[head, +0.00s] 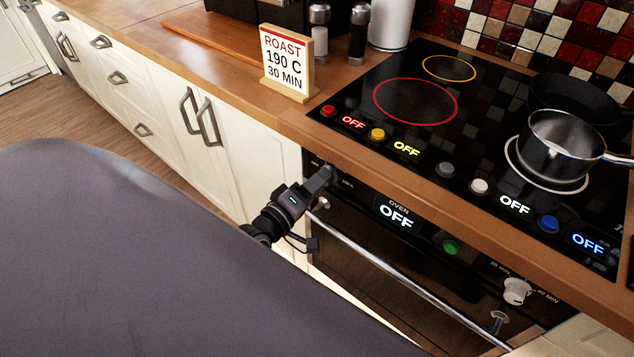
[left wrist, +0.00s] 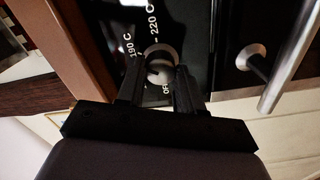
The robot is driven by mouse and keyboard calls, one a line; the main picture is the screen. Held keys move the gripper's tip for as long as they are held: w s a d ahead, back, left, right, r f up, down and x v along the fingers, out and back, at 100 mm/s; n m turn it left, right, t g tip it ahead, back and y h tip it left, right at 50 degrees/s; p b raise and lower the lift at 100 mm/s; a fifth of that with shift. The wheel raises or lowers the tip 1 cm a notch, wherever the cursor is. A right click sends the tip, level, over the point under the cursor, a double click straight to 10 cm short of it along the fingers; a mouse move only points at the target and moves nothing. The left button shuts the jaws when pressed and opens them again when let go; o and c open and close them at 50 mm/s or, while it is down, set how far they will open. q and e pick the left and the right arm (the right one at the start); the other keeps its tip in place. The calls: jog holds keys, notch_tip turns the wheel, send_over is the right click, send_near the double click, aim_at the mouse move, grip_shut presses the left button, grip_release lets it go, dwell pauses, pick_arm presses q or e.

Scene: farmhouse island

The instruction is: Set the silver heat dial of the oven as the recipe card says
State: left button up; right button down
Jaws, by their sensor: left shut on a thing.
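The recipe card (head: 286,62) stands on the worktop and reads ROAST, 190 C, 30 MIN. The oven display (head: 395,216) reads OFF. My left gripper (head: 320,178) is at the left end of the oven's control panel and hides the silver heat dial in the head view. In the left wrist view the silver dial (left wrist: 160,64) sits between the fingers of my left gripper (left wrist: 160,78), which is shut on it. The marks 190 C and 220 C show beside the dial, with part of OFF. I cannot tell where its pointer stands. My right gripper is not in view.
A second, pale dial (head: 516,290) with minute marks sits at the panel's right, with a green button (head: 451,247) between. The oven handle (head: 390,270) runs below the panel. A saucepan (head: 560,145) stands on the hob above, whose displays read OFF.

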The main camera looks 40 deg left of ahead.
pick_arm(q)
jog(key=o, duration=1)
jog(key=shift+s+a, duration=0.15)
jog(key=shift+s, duration=1.65)
jog(key=shift+s+a, duration=0.15)
jog(key=shift+s, duration=1.6)
jog(key=s+d+f+m+g, duration=0.2)
jog(key=s+d+f+m, duration=0.1)
jog(key=m, duration=0.2)
jog(key=s+d+f+m+g, duration=0.3)
jog(key=s+d+m, duration=0.1)
jog(key=m, duration=0.1)
jog(key=s+d+f+m+g+h, duration=0.1)
jog(key=s+d+f+m+g, duration=0.1)
jog(key=m, duration=0.3)
jog(key=shift+s+d+f+g, duration=0.3)
jog(key=shift+s+d+f, duration=0.35)
jog(key=shift+s+f, duration=0.25)
